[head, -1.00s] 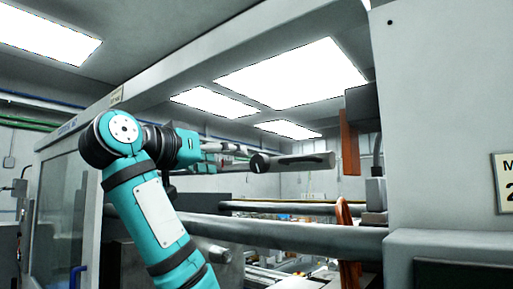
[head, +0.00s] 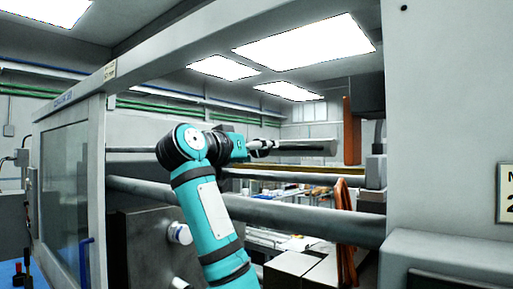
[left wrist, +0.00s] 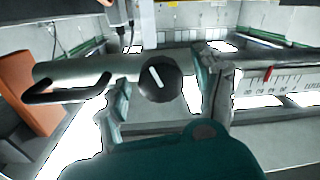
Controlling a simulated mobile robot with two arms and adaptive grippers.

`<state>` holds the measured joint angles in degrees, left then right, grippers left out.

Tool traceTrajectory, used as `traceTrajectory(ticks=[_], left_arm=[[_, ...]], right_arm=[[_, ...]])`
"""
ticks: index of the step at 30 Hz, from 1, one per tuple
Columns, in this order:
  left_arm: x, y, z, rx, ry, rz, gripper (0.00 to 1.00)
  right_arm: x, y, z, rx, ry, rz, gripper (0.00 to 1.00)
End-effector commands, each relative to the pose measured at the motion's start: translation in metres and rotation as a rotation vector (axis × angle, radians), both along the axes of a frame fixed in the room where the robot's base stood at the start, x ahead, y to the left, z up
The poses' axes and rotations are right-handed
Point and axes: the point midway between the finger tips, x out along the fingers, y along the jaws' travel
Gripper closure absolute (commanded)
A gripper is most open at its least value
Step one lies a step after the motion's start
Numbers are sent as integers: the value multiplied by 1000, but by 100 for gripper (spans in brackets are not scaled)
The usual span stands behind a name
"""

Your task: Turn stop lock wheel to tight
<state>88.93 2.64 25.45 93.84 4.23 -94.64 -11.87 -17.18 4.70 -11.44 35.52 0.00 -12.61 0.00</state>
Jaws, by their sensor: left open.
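The stop lock wheel looks to be the black round knob (left wrist: 160,79) with a white line, in the left wrist view. It sits at the end of a grey bar (left wrist: 85,68), which also shows in the head view (head: 308,147). The white line stands close to upright, tilted slightly. My left gripper (head: 264,148) is at the near end of the bar in the head view and hides the knob there. In the left wrist view its open fingers (left wrist: 161,90) lie on either side of the knob; contact cannot be told. My right gripper is not in view.
A scale with a red pointer (left wrist: 268,73) is right of the knob in the left wrist view. An orange-brown panel (left wrist: 30,95) is at left. In the head view, a thick grey rail (head: 265,210) runs below my arm and a glass door (head: 65,205) stands left.

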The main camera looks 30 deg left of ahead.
Motion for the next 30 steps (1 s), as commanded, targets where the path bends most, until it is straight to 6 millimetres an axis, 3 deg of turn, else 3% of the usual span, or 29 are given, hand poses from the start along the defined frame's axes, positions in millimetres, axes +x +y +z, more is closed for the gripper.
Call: traceTrajectory(ticks=[2, 15, 30], left_arm=[[0, 0, 0, 0, 0, 0, 32], [-1, 0, 0, 0, 0, 0, 87], [0, 2, -3, 149, -10, 4, 87]], right_arm=[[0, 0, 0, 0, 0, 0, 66], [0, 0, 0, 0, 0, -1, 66], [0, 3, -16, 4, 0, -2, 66]])
